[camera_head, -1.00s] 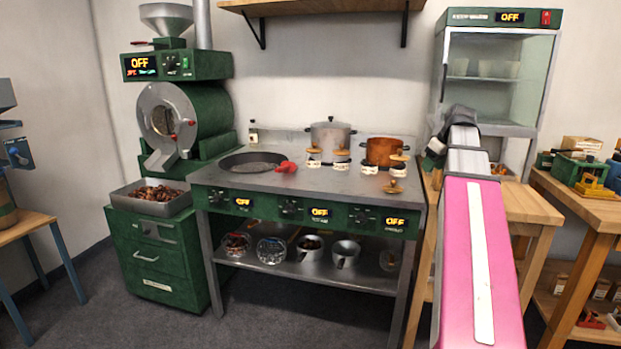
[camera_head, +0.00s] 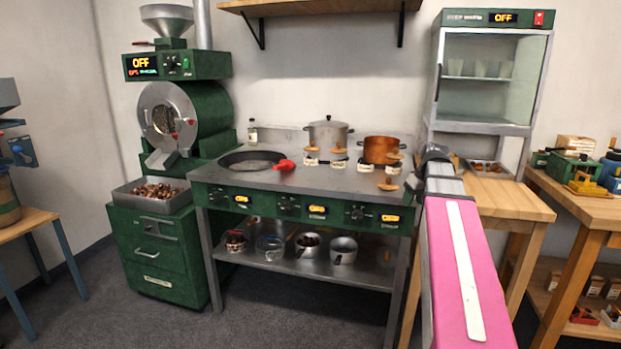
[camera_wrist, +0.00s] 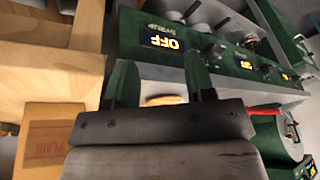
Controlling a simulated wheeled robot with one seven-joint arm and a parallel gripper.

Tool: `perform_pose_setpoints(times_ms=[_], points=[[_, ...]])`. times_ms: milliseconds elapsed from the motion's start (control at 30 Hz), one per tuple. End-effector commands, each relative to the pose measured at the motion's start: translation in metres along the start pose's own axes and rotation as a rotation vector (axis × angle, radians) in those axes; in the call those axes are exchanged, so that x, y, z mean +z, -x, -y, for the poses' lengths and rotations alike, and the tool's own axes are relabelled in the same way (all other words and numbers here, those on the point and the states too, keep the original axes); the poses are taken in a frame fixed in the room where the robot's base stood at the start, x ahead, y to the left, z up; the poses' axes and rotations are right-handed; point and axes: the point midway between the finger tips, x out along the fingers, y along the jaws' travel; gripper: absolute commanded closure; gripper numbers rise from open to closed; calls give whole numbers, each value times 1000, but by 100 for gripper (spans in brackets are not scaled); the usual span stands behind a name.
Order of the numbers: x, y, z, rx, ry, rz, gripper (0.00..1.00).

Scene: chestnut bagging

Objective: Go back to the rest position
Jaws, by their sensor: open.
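My pink arm reaches up from the bottom right of the head view. My gripper (camera_head: 434,156) is at its far end, in front of the right end of the stove and the wooden table, small and seen from behind. In the wrist view my gripper (camera_wrist: 158,70) shows two green fingers standing apart, open. A small orange-brown thing (camera_wrist: 160,100) shows between the fingers, behind the gripper body; I cannot tell what it is or whether it touches. Nothing is clearly held.
The stove (camera_head: 300,180) carries a pan (camera_head: 252,160), steel pot (camera_head: 328,133) and copper pot (camera_head: 380,150). A glass cabinet (camera_head: 490,85) and wooden table (camera_head: 510,200) stand right. A box marked PLAIN (camera_wrist: 50,140) is near my gripper. Floor before the stove is clear.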

Motion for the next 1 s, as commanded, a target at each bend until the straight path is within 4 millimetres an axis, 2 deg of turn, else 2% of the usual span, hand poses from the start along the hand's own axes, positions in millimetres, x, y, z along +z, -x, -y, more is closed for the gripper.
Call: perform_pose_setpoints(times_ms=[33,200,500,800,1000], points=[[7,-20,10,-2,-16,17,51],[26,-80,38,3,-88,68,51],[71,-173,91,30,-199,154,51],[128,-248,144,75,-292,231,51],[161,-281,170,105,-333,265,51]])
